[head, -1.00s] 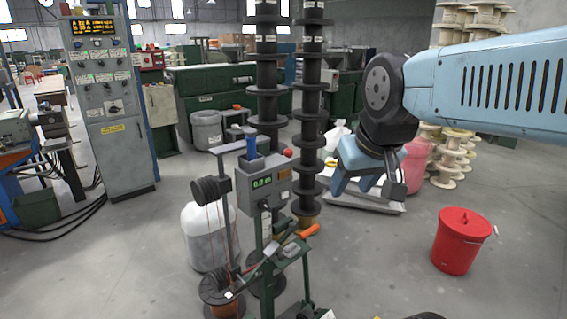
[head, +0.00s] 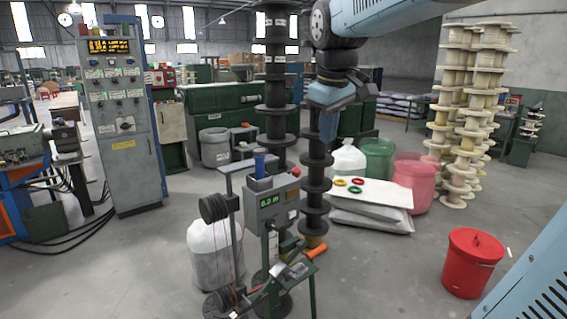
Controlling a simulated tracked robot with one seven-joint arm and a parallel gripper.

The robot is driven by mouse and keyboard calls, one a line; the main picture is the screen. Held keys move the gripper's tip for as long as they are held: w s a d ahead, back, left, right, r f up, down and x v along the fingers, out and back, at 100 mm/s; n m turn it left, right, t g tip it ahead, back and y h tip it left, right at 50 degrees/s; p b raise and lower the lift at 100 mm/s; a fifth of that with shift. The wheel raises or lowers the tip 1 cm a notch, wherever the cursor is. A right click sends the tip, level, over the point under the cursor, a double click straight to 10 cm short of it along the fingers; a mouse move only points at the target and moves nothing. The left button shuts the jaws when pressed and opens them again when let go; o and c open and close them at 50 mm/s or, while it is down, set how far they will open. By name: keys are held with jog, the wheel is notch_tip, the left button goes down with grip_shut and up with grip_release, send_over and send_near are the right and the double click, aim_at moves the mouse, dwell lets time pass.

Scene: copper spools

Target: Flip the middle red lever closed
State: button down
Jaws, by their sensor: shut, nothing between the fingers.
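A grey control box (head: 272,203) with a green display stands on a post at the centre front. A small red knob (head: 295,171) sits at its top right. Below the box, a lever with an orange-red handle (head: 316,251) sticks out up and to the right over a small green stand. I cannot tell which part is the middle red lever, nor make out several red levers. My blue gripper (head: 329,135) points down, shut and empty. It is above and right of the box in the picture, in front of a dark spool column, apart from the lever.
A wire stand with black spools (head: 214,208) is left of the box. A dark spool column (head: 315,190) rises behind it. A red bucket (head: 472,265) is at the right. Colored rings lie on a white sheet (head: 375,190). Floor between box and bucket is clear.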

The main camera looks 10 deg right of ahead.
jog(key=w+a+r+n+g, duration=0.15)
jog(key=w+n, duration=0.25)
jog(key=w, duration=0.7)
jog(key=w+a+n+g, duration=0.15)
jog(key=w+n, duration=0.35)
jog(key=w, duration=0.7)
jog(key=w+f+n+g, duration=0.1)
jog(key=w+f+n, duration=0.2)
jog(key=w+f, duration=0.2)
jog(key=w+f+n+g, duration=0.2)
jog(key=w+f, duration=0.3)
jog(key=w, duration=0.5)
jog(key=shift+w+f+n+g, duration=0.3)
jog(key=shift+w+f+n, duration=0.05)
jog(key=shift+n, duration=0.55)
jog(key=shift+d, duration=0.1)
jog(key=s+d+f, duration=0.2)
jog(key=s+f, duration=0.4)
jog(key=f, duration=0.4)
jog(key=shift+s+d, duration=0.15)
jog(key=shift+s, duration=0.25)
